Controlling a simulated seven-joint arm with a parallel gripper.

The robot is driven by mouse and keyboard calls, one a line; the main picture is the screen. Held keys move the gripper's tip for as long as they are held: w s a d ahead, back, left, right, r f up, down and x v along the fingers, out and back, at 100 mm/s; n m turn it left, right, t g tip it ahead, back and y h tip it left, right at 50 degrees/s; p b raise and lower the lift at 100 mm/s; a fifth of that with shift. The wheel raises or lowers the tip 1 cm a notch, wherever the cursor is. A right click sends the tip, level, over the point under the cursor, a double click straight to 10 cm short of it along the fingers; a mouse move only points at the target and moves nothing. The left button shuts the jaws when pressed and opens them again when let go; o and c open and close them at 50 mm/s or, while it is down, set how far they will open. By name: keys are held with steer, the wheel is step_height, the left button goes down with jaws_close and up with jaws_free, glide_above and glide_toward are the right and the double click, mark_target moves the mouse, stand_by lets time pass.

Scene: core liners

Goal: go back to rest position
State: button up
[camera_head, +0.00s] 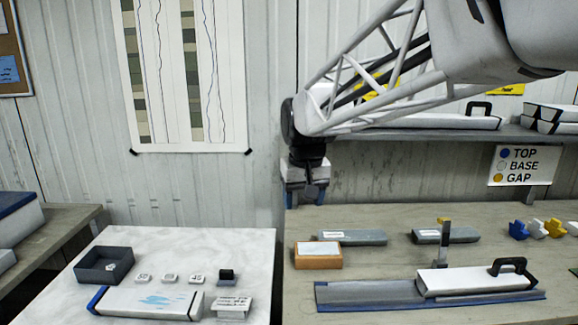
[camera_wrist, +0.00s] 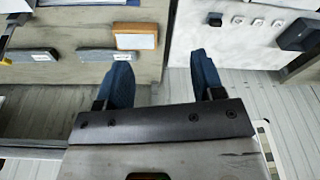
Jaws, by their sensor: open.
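My gripper (camera_head: 305,192) hangs from the white truss arm near the back wall, fingers pointing down. It is above the gap between the white table and the wooden bench. In the wrist view its two blue fingers (camera_wrist: 165,75) are apart with nothing between them. Below and in front of it, an orange box with a white top (camera_head: 318,254) lies on the bench; it also shows in the wrist view (camera_wrist: 136,37). The gripper touches nothing that I can see.
The bench (camera_head: 385,267) holds grey bars (camera_head: 352,237), a long tray with a white handled cover (camera_head: 465,282) and small coloured pieces (camera_head: 535,229). The white table (camera_head: 230,250) holds a dark bin (camera_head: 92,272), tags and a white liner (camera_head: 150,303). A shelf (camera_head: 430,133) is behind my arm.

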steer(key=s+d+f+m, duration=0.1)
steer(key=s+d+f, duration=0.2)
steer(key=s, duration=0.6)
steer(key=s+d+f+m, duration=0.1)
steer(key=s+d+f, duration=0.3)
steer(key=s+d, duration=0.3)
steer(key=s+d+f+m, duration=0.1)
steer(key=s+d+f, duration=0.2)
steer(key=s, duration=0.9)
steer(key=shift+d+f+t+h, duration=0.15)
steer(key=shift+d+t+h, duration=0.2)
steer(key=shift+d, duration=0.85)
